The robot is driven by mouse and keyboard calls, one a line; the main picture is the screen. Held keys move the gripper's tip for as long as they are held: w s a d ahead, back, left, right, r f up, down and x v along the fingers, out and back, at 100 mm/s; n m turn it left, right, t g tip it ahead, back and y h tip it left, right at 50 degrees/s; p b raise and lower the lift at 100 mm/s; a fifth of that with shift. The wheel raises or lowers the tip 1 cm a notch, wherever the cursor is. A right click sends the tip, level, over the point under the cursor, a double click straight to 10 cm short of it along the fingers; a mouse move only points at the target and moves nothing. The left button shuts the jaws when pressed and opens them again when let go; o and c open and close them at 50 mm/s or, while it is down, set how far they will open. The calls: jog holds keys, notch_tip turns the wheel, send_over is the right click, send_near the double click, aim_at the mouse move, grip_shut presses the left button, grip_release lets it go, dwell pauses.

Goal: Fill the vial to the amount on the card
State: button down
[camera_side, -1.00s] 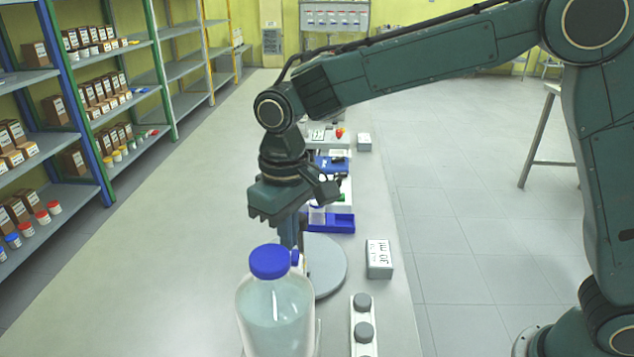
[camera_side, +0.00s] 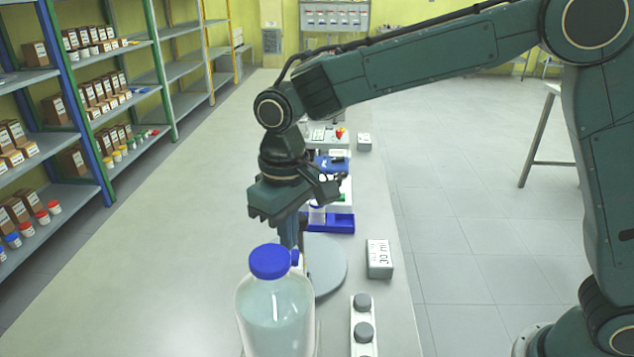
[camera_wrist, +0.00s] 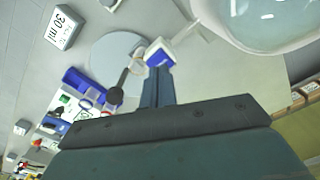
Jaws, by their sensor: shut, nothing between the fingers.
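My gripper (camera_side: 292,244) is shut and empty, pointing down just behind the large bottle; its fingers also show in the wrist view (camera_wrist: 158,88). The bottle (camera_side: 275,318) is clear with pale liquid and a blue cap. A small blue-and-white part (camera_wrist: 160,53) lies right at my fingertips in the wrist view; I cannot tell whether they touch it. The card block (camera_side: 379,259) stands right of the round grey plate (camera_side: 327,265); it reads 30 ml in the wrist view (camera_wrist: 63,27). A small clear vial (camera_side: 317,214) appears to stand at the blue tray (camera_side: 340,224).
A white strip with two grey knobs (camera_side: 363,331) lies right of the bottle. Behind the blue tray are a blue device (camera_side: 332,164) and another small labelled block (camera_side: 364,142). The bench left of my gripper is clear. Stocked shelves (camera_side: 90,90) stand at the left.

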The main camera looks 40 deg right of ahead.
jog(key=shift+f, duration=0.25)
dwell(0.4)
jog(key=shift+f, duration=0.8)
dwell(6.5)
